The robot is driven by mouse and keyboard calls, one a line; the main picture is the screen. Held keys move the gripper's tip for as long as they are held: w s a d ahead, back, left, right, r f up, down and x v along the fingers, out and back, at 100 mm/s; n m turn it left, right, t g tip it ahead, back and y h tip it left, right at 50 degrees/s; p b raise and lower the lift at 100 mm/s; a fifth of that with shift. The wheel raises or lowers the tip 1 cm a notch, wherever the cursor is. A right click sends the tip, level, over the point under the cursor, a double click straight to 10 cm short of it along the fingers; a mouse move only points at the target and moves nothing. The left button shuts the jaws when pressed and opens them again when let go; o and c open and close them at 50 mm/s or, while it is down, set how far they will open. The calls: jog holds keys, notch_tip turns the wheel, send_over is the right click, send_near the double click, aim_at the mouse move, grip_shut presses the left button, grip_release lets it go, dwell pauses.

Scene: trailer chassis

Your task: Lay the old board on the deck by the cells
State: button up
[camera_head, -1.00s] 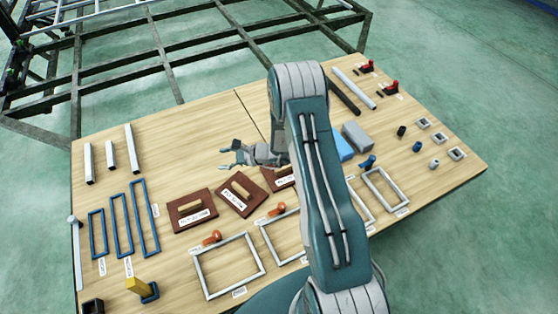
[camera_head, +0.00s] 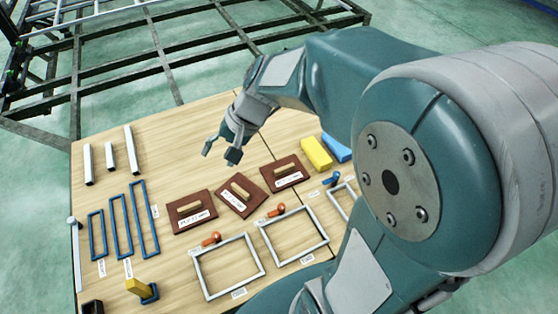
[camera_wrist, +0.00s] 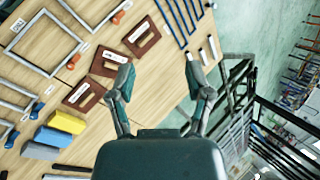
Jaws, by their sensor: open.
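Three brown boards lie flat on the wooden table, each with a light wooden handle and a white label: the left board (camera_head: 182,221), the middle board (camera_head: 230,205) and the right board (camera_head: 272,181). I cannot read which is the old one. They also show in the wrist view, left of my gripper. My gripper (camera_head: 222,152) is open and empty above the table, behind the boards in the head view. Its two spread fingers show in the wrist view (camera_wrist: 158,80) with nothing between them. I cannot identify the cells.
The wooden table top (camera_head: 165,160) is bare behind the left board. White frames (camera_head: 228,266), blue frames (camera_head: 121,222), white bars (camera_head: 110,158) and a yellow block (camera_head: 316,153) lie around. A dark metal chassis (camera_head: 120,75) stands behind. My arm hides the table's right part.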

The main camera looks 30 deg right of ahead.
jog(key=s+d+r+n+t+h, duration=0.2)
jog(key=s+d+r+h, duration=0.1)
jog(key=s, duration=0.3)
jog(key=s+d+r+n+t+h, duration=0.2)
jog(key=s+d+r+n+h, duration=0.1)
jog(key=s, duration=0.3)
jog(key=shift+s+d+r+n+h, duration=0.25)
jog(key=shift+d+r, duration=0.2)
jog(key=shift+d, duration=0.25)
